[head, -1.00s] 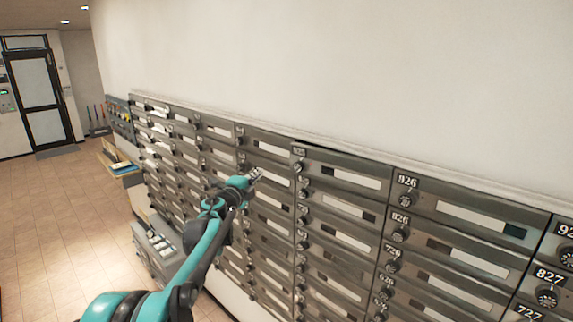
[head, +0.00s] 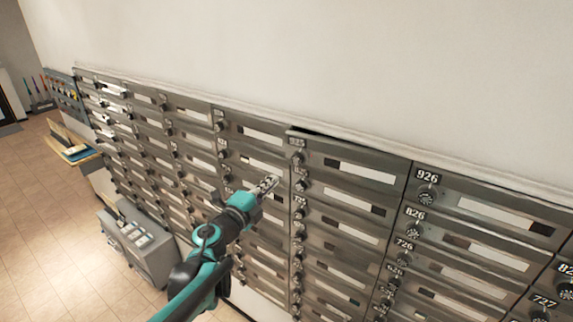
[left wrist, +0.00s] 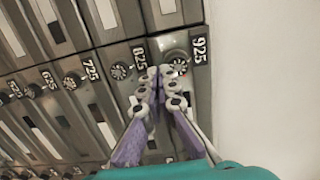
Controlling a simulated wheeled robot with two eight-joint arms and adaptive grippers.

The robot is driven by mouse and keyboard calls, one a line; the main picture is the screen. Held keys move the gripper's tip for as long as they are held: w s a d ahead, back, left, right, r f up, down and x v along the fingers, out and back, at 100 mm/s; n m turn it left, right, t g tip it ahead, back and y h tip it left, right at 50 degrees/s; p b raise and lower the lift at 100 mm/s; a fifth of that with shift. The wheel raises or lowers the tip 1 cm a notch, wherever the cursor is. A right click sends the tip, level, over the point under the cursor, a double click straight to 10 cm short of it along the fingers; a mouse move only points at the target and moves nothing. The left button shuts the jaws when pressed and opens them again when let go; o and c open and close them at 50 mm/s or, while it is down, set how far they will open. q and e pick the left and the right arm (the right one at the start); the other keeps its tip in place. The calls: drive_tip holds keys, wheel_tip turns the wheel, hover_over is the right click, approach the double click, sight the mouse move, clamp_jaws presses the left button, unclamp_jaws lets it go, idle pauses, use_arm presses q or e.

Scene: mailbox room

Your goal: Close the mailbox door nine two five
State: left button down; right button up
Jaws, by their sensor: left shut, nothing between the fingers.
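Mailbox door 925 (head: 345,168) is in the top row of the grey mailbox wall, left of door 926. A dark gap shows along its top edge, and it looks slightly ajar. Its number plate (left wrist: 200,50) and round dial lock (left wrist: 176,62) show in the left wrist view. My left gripper (head: 270,183) is shut and empty, in front of the wall, a little left of and below the 925 dial. In the left wrist view its fingertips (left wrist: 162,74) overlap the area between the 825 and 925 dials; I cannot tell whether they touch.
Neighbouring doors such as 926 (head: 480,208) and 825 (left wrist: 112,62) look flush. A grey cabinet (head: 140,245) stands on the floor at left, with a small wooden shelf (head: 72,150) behind it. The white wall above is bare.

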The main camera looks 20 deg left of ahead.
sight(292, 165)
use_arm(q)
drive_tip(key=p+x, duration=0.1)
drive_tip(key=x, duration=0.8)
drive_tip(key=shift+w+a+p, duration=0.15)
drive_tip(key=shift+w+p, duration=0.2)
drive_tip(key=shift+p, duration=0.05)
drive_tip(key=b+x, duration=0.1)
drive_tip(key=x, duration=0.2)
drive_tip(key=shift+w+f, duration=0.1)
drive_tip(key=shift+w, duration=0.5)
drive_tip(key=shift+s+r, duration=0.2)
drive_tip(key=shift+r, duration=0.05)
